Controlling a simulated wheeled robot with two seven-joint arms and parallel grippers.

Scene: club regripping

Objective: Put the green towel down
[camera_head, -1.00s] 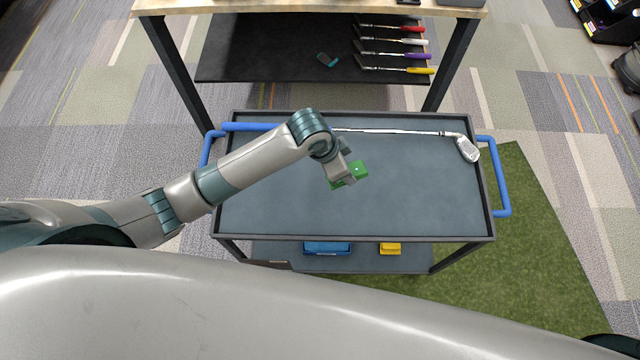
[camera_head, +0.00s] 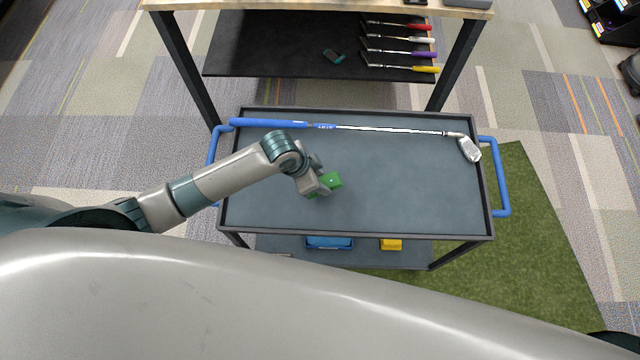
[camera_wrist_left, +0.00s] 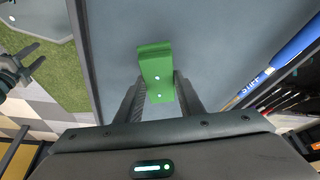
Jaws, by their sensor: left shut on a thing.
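The green towel (camera_head: 333,180) is a small folded piece over the left part of the cart's grey top (camera_head: 410,200). My left gripper (camera_head: 318,187) is shut on it. In the left wrist view the towel (camera_wrist_left: 156,62) sits between the two dark fingers (camera_wrist_left: 160,100) and sticks out beyond them. I cannot tell whether the towel touches the cart top. My right gripper does not show in the head view; a gripper at the left edge of the wrist view (camera_wrist_left: 22,72) appears to be it, with its jaws apart.
A golf club with a blue grip (camera_head: 270,123) lies along the cart's far edge, its iron head (camera_head: 469,150) at the right. Blue handles (camera_head: 503,180) stick out at both cart ends. The middle and right of the top are clear. A workbench shelf (camera_head: 290,50) with several clubs stands beyond.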

